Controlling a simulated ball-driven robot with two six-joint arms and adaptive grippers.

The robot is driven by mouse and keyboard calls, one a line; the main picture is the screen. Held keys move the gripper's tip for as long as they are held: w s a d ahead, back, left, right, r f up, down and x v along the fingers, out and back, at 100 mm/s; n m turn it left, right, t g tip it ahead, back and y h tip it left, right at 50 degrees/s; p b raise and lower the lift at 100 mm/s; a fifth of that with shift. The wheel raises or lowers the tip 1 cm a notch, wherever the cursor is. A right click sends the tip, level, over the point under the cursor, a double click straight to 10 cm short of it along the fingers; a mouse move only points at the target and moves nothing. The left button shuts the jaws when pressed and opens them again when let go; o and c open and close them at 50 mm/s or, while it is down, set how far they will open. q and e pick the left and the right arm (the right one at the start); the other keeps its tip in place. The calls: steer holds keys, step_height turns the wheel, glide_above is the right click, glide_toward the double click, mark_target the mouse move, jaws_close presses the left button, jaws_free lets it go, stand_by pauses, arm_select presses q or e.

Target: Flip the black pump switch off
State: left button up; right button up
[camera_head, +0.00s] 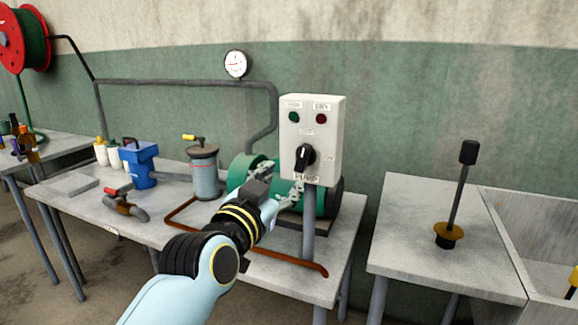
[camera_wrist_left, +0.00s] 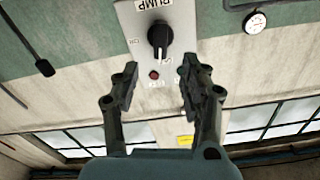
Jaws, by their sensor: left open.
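The black pump switch (camera_head: 305,156) is a rotary knob low on the front of a grey control box (camera_head: 326,112), above a label reading PUMP. A white mark shows on the knob; the small labels around it are too blurred to read surely. In the left wrist view the knob (camera_wrist_left: 158,37) appears upside down, beyond the fingertips. My left gripper (camera_head: 280,183) is open and empty, just below and left of the knob, apart from it. In the left wrist view its two fingers (camera_wrist_left: 161,78) stand either side of a clear gap. My right gripper is out of view.
The box stands on a grey post (camera_head: 308,228) at the bench. Behind it are a green pump (camera_head: 247,173) and pipes. A blue filter unit (camera_head: 140,165) and a grey canister (camera_head: 204,172) stand left. A plunger-like tool (camera_head: 457,198) stands on the right table.

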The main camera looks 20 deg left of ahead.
mark_target(300, 162)
arm_select(q)
steer(key=w, duration=1)
steer(key=shift+w+d+p, duration=0.15)
steer(key=shift+w+p, duration=0.2)
steer(key=shift+w, duration=0.05)
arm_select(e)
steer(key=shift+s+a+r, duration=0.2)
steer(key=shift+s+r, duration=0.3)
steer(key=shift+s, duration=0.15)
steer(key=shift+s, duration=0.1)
arm_select(q)
steer(key=shift+c, duration=1.3)
jaws_close()
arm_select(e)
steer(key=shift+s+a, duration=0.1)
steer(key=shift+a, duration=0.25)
